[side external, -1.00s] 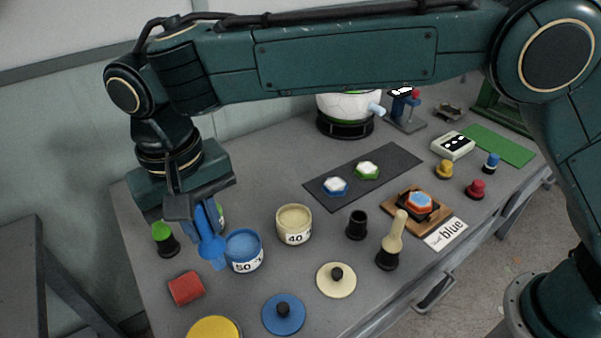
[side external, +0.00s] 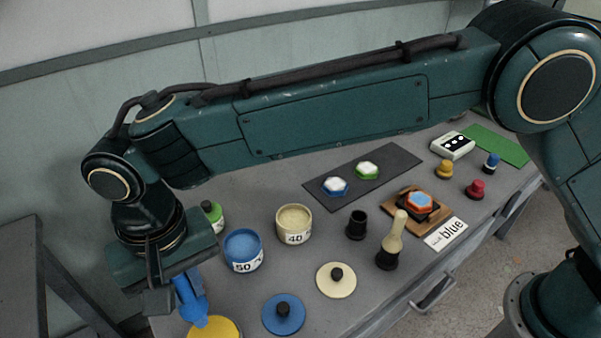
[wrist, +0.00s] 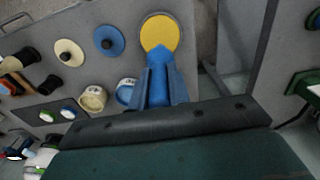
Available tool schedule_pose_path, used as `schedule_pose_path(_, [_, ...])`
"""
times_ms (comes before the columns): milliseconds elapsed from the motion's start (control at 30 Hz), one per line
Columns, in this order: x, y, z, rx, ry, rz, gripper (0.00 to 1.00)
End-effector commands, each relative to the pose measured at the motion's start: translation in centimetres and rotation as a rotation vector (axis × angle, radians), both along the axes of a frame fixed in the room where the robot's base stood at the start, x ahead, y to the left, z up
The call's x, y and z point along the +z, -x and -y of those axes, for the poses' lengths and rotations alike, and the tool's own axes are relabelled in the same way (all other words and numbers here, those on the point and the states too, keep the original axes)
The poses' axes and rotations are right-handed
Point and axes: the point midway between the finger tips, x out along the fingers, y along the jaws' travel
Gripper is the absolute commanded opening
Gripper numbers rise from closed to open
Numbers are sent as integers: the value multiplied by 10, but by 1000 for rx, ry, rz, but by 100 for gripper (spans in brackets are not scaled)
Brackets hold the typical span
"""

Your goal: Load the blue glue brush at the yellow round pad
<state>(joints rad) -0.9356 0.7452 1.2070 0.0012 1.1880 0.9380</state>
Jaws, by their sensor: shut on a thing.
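My gripper (wrist: 158,88) is shut on the blue glue brush (side external: 190,298), which shows below my wrist at the lower left in the side view. In the wrist view the brush (wrist: 160,62) overlaps the lower edge of the yellow pad (wrist: 160,31). I cannot tell whether the tip touches the pad. The blue pot (side external: 243,252) marked 50 stands open to the right of the brush.
A cream pot (side external: 293,224) marked 40, a blue lid (side external: 283,314) and a cream lid (side external: 336,281) lie to the right. A cream brush (side external: 392,240) stands in a black holder. The table's front edge is close to the pad.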

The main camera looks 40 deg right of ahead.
Motion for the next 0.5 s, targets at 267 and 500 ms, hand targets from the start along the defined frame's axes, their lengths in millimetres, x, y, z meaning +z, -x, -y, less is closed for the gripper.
schedule_pose_path(267, [-9, 0, 0, 0, 3, -1, 0])
schedule_pose_path(500, [-25, 0, 0, 0, 2, -1, 0])
